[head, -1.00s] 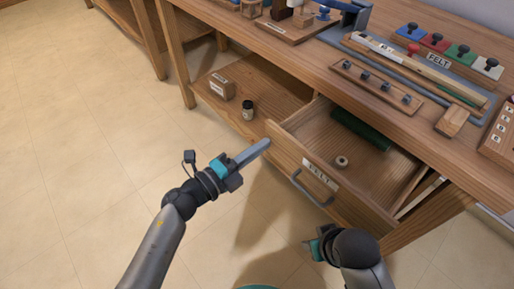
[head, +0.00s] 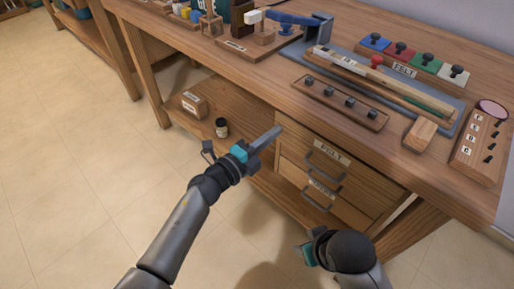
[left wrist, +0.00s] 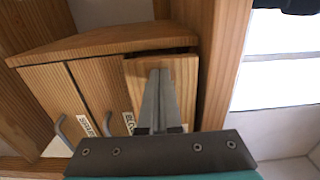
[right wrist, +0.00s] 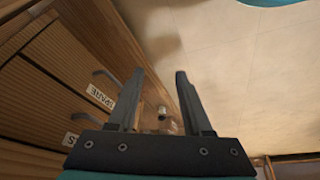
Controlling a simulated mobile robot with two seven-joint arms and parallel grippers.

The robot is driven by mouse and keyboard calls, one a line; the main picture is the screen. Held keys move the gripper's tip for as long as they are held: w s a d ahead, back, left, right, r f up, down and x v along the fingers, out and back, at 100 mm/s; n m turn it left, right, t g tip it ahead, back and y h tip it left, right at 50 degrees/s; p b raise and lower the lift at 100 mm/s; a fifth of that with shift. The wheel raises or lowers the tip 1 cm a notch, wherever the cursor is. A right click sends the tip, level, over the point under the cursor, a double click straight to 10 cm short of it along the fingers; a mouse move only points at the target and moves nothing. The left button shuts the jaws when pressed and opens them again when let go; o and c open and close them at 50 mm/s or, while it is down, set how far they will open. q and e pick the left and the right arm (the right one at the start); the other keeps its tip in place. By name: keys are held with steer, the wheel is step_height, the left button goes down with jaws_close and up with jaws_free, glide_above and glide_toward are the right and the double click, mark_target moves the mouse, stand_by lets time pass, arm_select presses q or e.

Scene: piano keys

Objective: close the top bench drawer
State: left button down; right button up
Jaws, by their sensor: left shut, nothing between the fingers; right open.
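The top bench drawer (head: 318,165), labelled FELT with a grey pull handle, is pushed in almost to the bench front. In the left wrist view its wooden front (left wrist: 184,78) stands slightly proud of the drawers beside it, with a dark gap at one edge. My left gripper (head: 274,132) is shut and empty, its fingertips at the left end of that front; I cannot tell whether they touch. My right gripper (head: 304,250) is open and empty, low in front of the drawers; its spread fingers (right wrist: 158,76) show in its wrist view.
A lower drawer (head: 306,186) with its own handle sits below. A small box (head: 194,106) and a dark jar (head: 221,128) stand on the open shelf at left. The bench top (head: 245,72) holds felt blocks and a tool tray. The floor in front is clear.

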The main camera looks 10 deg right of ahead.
mark_target(284, 124)
arm_select(q)
steer(key=b+x, duration=0.1)
steer(key=x, duration=0.3)
steer(key=shift+w+d+r, duration=0.1)
steer(key=shift+r, duration=0.1)
arm_select(e)
steer(key=r, duration=0.3)
steer(key=shift+s+a+r+t, duration=0.1)
steer(key=shift+s+r+t, duration=0.2)
arm_select(q)
steer(key=shift+d, duration=0.1)
steer(key=shift+r, duration=0.1)
